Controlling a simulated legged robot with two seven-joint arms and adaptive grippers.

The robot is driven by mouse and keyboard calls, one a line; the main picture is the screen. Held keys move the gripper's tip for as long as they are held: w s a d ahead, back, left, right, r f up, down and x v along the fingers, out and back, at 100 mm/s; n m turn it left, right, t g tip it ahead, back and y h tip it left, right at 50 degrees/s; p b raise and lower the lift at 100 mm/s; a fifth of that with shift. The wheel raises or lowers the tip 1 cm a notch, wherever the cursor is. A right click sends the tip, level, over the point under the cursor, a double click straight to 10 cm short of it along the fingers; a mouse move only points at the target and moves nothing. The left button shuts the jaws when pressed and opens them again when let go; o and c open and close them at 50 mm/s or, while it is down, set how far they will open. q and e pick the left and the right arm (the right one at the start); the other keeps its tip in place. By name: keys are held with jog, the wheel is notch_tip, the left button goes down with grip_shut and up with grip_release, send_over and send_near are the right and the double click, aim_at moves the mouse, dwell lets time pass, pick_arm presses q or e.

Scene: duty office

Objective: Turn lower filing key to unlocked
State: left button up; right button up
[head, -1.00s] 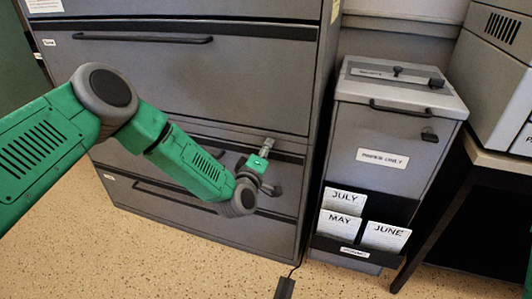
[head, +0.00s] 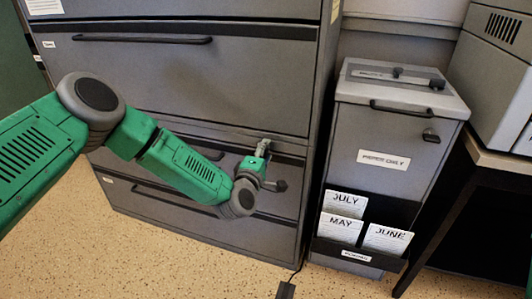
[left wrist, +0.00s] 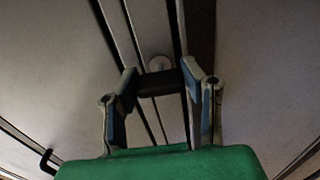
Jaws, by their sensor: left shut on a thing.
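The grey filing cabinet (head: 235,85) fills the left and middle of the head view. My left gripper (head: 263,147) is at the right side of the cabinet front, by the dark strip between two drawers. In the left wrist view, the fingers of my left gripper (left wrist: 160,88) are closed on a dark key head (left wrist: 157,84), one finger on each side. A round pale lock face (left wrist: 159,63) shows just beyond it. The key is hidden by the gripper in the head view, and I cannot read its lock position. My right gripper is not in view.
A grey paper bin (head: 392,130) with a rack of month cards (head: 340,229) stands right of the cabinet. A dark-legged table (head: 495,158) holding a grey machine (head: 500,60) is farther right. A small black object (head: 285,290) with a cord lies on the speckled floor.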

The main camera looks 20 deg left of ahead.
pick_arm(q)
jog(key=shift+a+f, duration=0.1)
jog(key=shift+f, duration=0.15)
jog(key=o, duration=1.2)
jog(key=shift+c, duration=0.2)
jog(key=shift+r, duration=0.1)
jog(key=shift+s, duration=0.1)
jog(key=s, duration=1.1)
jog(key=shift+s+a, duration=0.25)
jog(key=shift+s, duration=0.15)
